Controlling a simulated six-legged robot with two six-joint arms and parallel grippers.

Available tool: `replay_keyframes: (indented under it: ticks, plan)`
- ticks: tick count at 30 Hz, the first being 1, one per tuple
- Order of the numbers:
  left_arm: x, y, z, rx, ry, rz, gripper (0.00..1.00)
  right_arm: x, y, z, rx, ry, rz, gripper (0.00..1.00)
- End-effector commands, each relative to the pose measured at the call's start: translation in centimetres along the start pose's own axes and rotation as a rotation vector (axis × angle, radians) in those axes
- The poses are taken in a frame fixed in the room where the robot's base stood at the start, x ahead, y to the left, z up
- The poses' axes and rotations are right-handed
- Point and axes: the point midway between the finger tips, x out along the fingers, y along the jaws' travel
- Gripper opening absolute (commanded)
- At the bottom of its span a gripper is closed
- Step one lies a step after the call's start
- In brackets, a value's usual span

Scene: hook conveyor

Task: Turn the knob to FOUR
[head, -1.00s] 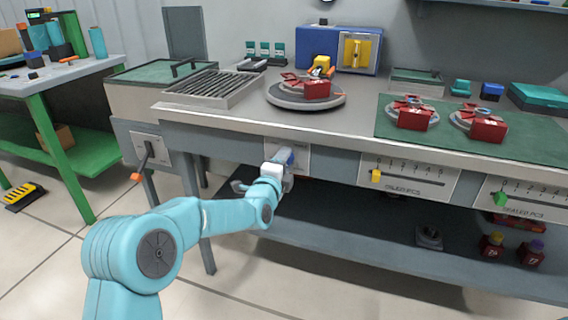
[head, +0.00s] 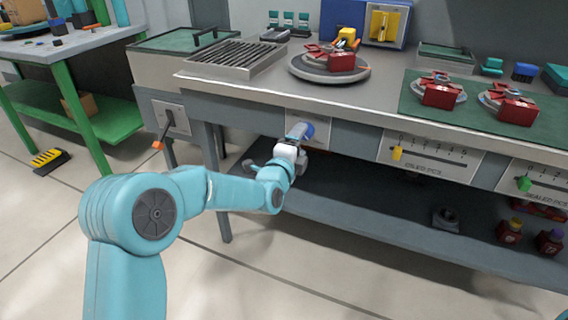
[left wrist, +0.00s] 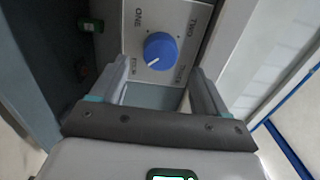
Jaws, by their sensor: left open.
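The blue knob (left wrist: 160,50) sits on a pale panel (left wrist: 138,38) in the left wrist view, with labels around it. ONE and TWO read clearly; the other two labels are too small to read surely. The knob's white mark points down-left. In the head view the knob (head: 308,130) is partly covered by my left gripper (head: 293,146) at the bench front. My left gripper is open in the left wrist view (left wrist: 160,68), its fingers spread to either side below the knob, apart from it. My right gripper is not in view.
A lever (head: 165,131) hangs on the panel left of the knob. Slider panels (head: 427,160) with yellow and green handles are on the right. A lower shelf (head: 350,213) runs beneath. A turntable (head: 345,74) with a red part stands above. Floor in front is clear.

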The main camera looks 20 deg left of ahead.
Motion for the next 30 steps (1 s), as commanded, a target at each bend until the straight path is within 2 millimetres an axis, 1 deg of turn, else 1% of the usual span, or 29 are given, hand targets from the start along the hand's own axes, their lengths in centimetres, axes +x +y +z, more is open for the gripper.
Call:
replay_keyframes:
  ticks: [1, 9, 12, 15, 18, 21, 30]
  plan:
    - [-1.3, -0.2, 0.1, 0.0, 0.0, 0.001, 0.75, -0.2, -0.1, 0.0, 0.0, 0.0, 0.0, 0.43]
    - [-7.8, -0.1, 0.0, 0.001, 0.0, 0.0, 0.75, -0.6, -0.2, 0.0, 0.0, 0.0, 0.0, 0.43]
    - [-9.8, -0.1, 0.0, 0.001, 0.0, 0.0, 0.75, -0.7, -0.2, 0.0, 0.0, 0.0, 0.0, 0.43]
    - [-11.2, -0.1, 0.0, 0.001, 0.0, -0.001, 0.75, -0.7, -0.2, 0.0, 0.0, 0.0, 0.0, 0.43]
    - [-11.9, 0.0, 0.0, 0.001, 0.0, 0.0, 0.75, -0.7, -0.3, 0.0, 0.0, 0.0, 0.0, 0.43]
    - [-12.2, 0.0, 0.0, 0.001, 0.0, -0.001, 0.75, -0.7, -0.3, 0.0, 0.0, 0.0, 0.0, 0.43]
    - [-12.2, 0.0, 0.0, 0.001, 0.0, -0.001, 0.75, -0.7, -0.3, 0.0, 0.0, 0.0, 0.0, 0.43]
